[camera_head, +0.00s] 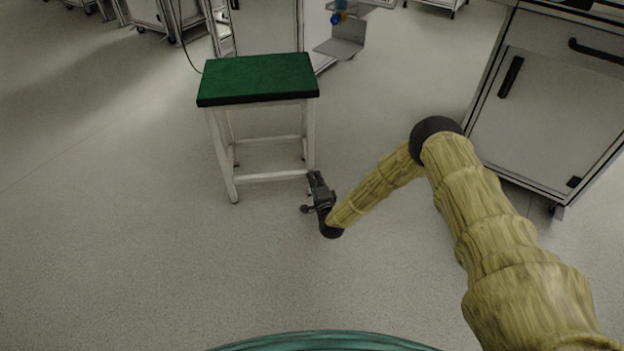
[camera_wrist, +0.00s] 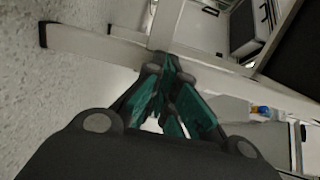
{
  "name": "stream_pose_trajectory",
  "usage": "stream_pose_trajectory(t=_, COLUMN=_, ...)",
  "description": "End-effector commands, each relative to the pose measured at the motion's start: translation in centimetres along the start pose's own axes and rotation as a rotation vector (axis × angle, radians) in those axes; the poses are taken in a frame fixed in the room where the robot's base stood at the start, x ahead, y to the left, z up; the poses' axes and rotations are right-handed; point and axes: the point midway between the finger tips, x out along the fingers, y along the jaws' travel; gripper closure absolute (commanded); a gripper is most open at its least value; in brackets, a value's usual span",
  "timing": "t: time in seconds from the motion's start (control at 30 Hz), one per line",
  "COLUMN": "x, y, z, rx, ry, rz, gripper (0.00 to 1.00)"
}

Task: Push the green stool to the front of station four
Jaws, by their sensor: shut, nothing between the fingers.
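The green stool (camera_head: 258,76) stands upright on the floor left of centre in the head view, with a flat green top and white legs joined by rails. My gripper (camera_head: 315,178) is at its near right leg, low down. In the wrist view my gripper (camera_wrist: 165,78) is shut with its teal fingers together, and its tips lie close against the stool's white frame (camera_wrist: 95,44). I cannot tell whether they touch it. The stool's dark seat edge shows at the right of the wrist view. No station number is readable.
A white cabinet (camera_head: 550,115) on castors stands at the right, near my arm. Other white cabinets and a grey bracket (camera_head: 340,48) with a blue part are behind the stool. The floor left of the stool and in front of it is clear.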

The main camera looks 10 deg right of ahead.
Motion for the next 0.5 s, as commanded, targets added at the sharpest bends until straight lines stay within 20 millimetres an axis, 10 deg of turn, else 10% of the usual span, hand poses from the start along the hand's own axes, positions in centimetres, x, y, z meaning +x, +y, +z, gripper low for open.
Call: stream_pose_trajectory(t=0.5, x=-3.0, y=-0.4, z=-2.1, rx=0.0, ry=-0.011, rz=0.003, gripper=1.0)
